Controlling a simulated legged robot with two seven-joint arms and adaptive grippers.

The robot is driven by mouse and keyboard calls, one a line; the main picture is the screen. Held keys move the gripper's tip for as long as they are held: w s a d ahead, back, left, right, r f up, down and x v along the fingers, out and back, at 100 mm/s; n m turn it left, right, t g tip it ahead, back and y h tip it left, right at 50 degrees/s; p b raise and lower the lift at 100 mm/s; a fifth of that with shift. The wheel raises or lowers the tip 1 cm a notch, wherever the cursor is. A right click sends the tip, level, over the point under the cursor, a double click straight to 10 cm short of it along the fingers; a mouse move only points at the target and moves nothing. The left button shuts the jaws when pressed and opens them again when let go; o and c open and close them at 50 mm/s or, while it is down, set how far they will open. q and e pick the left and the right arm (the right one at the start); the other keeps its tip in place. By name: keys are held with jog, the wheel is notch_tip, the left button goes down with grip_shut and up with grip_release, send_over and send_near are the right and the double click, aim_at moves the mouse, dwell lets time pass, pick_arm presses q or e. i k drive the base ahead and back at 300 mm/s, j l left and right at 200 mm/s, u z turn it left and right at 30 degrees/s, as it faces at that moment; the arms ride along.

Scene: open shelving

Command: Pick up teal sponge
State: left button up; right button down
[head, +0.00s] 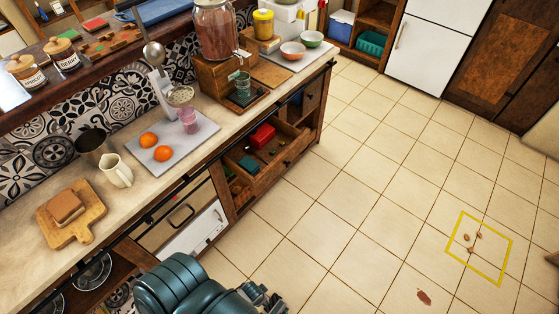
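A small dark teal block that looks like the teal sponge (248,165) lies in the open wooden drawer (231,160) under the counter, below a red object (262,136). My teal arm fills the bottom edge, left of centre. Grey finger-like parts at its right end look like my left gripper (264,296). They are small and partly cut off, so I cannot tell whether it is open. It is well below and apart from the drawer. My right gripper is not in view.
The counter (210,125) above the drawer holds a grey board (180,153) with oranges, a white pitcher (117,171) and a wooden crate (215,76). Tiled floor (350,200) to the right is mostly clear, with a yellow square outline (497,284) and small brown bits.

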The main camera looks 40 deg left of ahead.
aim_at(250, 167)
jog(key=u, duration=3.3)
jog(key=z, duration=1.75)
jog(key=i+l+u, duration=0.4)
jog(key=l, duration=0.15)
jog(key=i+l+u, duration=0.15)
jog(key=l, duration=0.2)
jog(key=i+l+u, duration=0.2)
jog(key=l, duration=0.15)
jog(key=i+l+u, duration=0.2)
jog(key=l, duration=0.15)
jog(key=l+u, duration=0.2)
jog(key=l, duration=0.2)
jog(key=i+l+u, duration=0.2)
jog(key=l, duration=0.2)
jog(key=k, duration=0.05)
